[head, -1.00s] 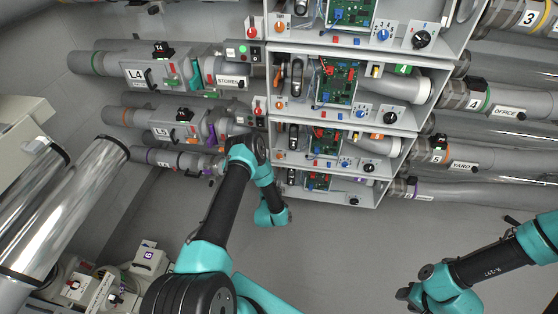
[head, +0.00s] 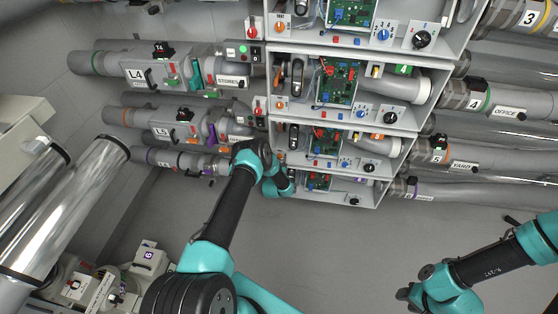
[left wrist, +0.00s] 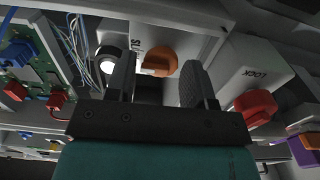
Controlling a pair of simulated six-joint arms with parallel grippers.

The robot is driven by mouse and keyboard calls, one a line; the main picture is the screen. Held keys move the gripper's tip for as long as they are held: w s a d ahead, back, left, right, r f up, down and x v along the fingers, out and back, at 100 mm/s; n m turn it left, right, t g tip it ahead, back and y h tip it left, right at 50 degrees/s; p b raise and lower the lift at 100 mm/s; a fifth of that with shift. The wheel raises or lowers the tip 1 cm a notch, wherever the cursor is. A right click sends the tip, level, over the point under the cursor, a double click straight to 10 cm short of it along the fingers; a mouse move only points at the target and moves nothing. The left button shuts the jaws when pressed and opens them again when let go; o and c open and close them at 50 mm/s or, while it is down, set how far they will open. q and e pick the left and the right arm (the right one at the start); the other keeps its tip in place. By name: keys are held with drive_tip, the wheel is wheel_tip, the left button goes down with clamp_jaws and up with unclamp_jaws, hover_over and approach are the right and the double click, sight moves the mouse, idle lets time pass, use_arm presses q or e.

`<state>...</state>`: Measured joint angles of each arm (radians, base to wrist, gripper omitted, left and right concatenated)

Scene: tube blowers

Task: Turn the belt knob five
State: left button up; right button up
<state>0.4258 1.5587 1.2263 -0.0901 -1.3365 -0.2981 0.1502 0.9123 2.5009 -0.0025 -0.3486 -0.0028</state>
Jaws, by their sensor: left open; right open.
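An orange knob (left wrist: 159,62) sits on a light panel in the left wrist view, with a label mostly hidden beside it. My left gripper (left wrist: 160,80) is open, its two dark fingers either side of the knob in the picture; I cannot tell if they touch it. In the head view my left wrist (head: 279,184) is at the lower left of the panel stack, by the orange-coded unit five (head: 325,140), and its fingers are hidden. That unit also carries a blue knob (head: 345,163) and a black knob (head: 369,167). My right gripper (head: 405,294) is low at right, its fingers unclear.
A red knob (left wrist: 256,106) marked LOCK is right of my left fingers. A circuit board (left wrist: 30,55) with blue and red parts and loose wires is left. Pipe L5 (head: 160,133) lies left of the units. The floor (head: 340,240) in front is clear.

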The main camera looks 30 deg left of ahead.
use_arm(q)
drive_tip(key=shift+w+a, duration=0.1)
drive_tip(key=shift+w, duration=0.15)
drive_tip(key=shift+c, duration=0.4)
drive_tip(key=c, duration=0.6)
drive_tip(key=shift+n, duration=8.9)
